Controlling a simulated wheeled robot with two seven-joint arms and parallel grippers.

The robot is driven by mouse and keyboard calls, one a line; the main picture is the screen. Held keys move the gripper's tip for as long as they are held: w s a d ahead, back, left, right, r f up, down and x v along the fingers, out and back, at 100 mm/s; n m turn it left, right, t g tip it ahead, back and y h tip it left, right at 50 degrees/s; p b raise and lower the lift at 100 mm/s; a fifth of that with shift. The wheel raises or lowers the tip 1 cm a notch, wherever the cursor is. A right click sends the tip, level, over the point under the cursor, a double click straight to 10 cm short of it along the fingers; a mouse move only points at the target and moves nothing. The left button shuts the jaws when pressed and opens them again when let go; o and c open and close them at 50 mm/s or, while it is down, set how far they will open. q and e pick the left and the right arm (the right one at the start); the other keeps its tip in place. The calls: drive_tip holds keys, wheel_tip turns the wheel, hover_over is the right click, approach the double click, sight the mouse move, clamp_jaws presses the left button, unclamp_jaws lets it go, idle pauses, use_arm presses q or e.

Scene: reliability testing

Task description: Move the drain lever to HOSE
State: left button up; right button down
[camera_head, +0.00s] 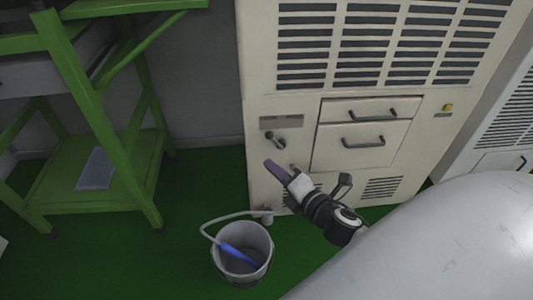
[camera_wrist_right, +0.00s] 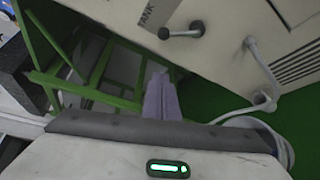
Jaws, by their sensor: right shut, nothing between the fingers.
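The drain lever (camera_head: 275,140) is a small dark grey handle on the front of the cream machine, just below a small label plate (camera_head: 281,121). In the right wrist view the lever (camera_wrist_right: 182,31) shows near the top, with a rounded knob at its left end. The word TANK (camera_wrist_right: 147,12) is printed near that knob; HOSE cannot be read in either view. My right gripper (camera_head: 272,167) is shut and empty, its purple fingers below and apart from the lever. The fingers also show in the right wrist view (camera_wrist_right: 162,97). My left gripper is not in view.
A grey bucket (camera_head: 215,262) stands on the green floor below, with a pale hose (camera_head: 222,219) and a blue item (camera_head: 238,255) in it. The machine has drawers (camera_head: 363,143) right of the lever. A green metal rack (camera_head: 120,165) stands left, with free floor between.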

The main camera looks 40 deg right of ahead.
sight(275, 141)
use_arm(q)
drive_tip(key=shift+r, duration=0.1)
use_arm(e)
drive_tip(key=shift+r, duration=0.1)
drive_tip(key=shift+w, duration=0.1)
